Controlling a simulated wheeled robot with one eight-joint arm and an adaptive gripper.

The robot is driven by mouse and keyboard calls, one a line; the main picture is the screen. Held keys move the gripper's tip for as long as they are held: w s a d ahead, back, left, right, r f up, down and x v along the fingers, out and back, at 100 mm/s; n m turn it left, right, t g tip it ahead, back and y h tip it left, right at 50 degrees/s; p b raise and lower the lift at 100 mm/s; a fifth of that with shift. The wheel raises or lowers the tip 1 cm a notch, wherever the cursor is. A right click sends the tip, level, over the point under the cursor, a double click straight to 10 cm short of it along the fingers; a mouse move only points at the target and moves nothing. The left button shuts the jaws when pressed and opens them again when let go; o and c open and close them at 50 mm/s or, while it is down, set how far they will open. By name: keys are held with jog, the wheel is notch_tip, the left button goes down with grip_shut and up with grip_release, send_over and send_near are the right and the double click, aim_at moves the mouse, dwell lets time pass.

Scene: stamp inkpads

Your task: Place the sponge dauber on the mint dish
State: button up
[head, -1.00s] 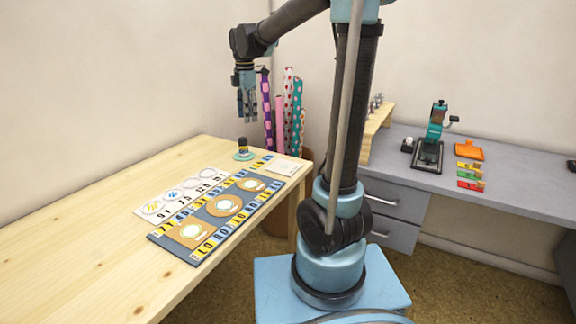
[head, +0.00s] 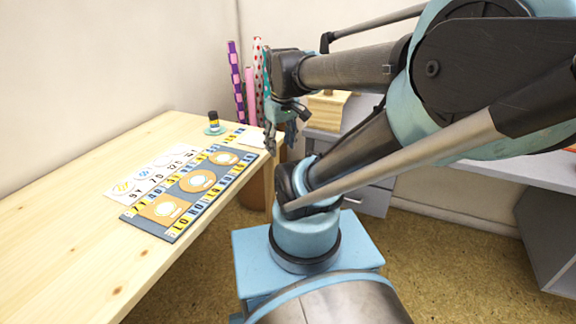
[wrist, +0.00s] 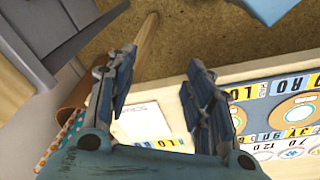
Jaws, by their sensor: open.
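The sponge dauber (head: 213,118), a small dark cylinder with a yellow band, stands upright on the pale green mint dish (head: 222,130) near the far end of the wooden table in the head view. My gripper (head: 282,146) is open and empty, to the right of the dauber and dish and apart from them, around the table's right edge. In the wrist view my gripper (wrist: 160,92) shows two spread fingers with nothing between them. Neither the dauber nor the dish can be made out in the wrist view.
A dark board (head: 177,230) with round inkpads and number strips lies on the wooden table (head: 70,240), beside a white number card (head: 118,184). A white square (wrist: 142,120) lies near the table's end. Wrapping-paper rolls (head: 236,85) stand behind. The table's near left is clear.

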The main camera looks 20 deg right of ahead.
jog(key=s+d+f+m, duration=0.1)
jog(key=s+f+m, duration=0.3)
jog(key=f, duration=0.1)
jog(key=shift+s+d+f, duration=0.2)
jog(key=shift+s+f, duration=0.15)
dwell(1.0)
